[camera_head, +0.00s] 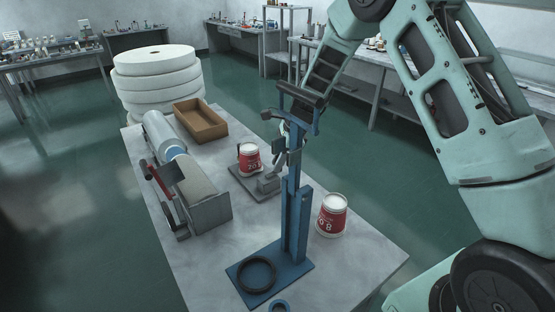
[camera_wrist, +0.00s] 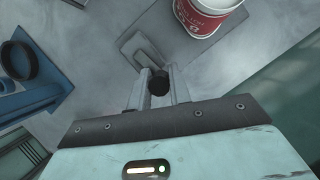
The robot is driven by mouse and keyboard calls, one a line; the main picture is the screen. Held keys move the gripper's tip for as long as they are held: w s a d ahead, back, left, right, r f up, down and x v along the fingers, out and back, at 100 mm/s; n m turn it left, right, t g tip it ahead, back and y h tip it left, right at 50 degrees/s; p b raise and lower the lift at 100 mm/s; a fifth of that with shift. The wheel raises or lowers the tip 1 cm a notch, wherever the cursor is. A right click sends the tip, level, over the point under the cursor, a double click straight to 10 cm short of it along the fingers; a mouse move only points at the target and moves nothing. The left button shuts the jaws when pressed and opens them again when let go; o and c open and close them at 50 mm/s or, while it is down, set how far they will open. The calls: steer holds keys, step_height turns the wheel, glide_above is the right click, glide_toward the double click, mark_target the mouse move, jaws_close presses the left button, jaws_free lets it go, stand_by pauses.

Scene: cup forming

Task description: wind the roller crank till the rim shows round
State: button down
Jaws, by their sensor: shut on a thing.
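The rim roller (camera_head: 268,183) is a small grey device on a flat plate in the middle of the table, partly behind the blue stand. It also shows in the wrist view (camera_wrist: 146,52). A red cup with a white top (camera_head: 249,160) stands at the roller; in the wrist view the cup (camera_wrist: 207,14) is cut off by the top edge. My gripper (camera_wrist: 158,92) is shut on a round black knob (camera_wrist: 158,82), seemingly the crank's. In the head view my gripper is mostly hidden behind the blue stand. The rim's shape is too small to tell.
A blue stand (camera_head: 303,228) rises close to my gripper, with a black ring (camera_head: 258,275) on its base. A second red cup (camera_head: 331,216) stands to its right. A grey machine (camera_head: 205,195) and a brown tray (camera_head: 200,120) occupy the left and back. The front left tabletop is clear.

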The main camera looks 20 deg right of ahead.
stand_by(0.5)
steer(key=c, duration=1.3)
jaws_free()
steer(key=shift+s, duration=0.1)
steer(key=b+v, duration=0.3)
steer(key=v, duration=1.4)
steer(key=shift+r, duration=0.25)
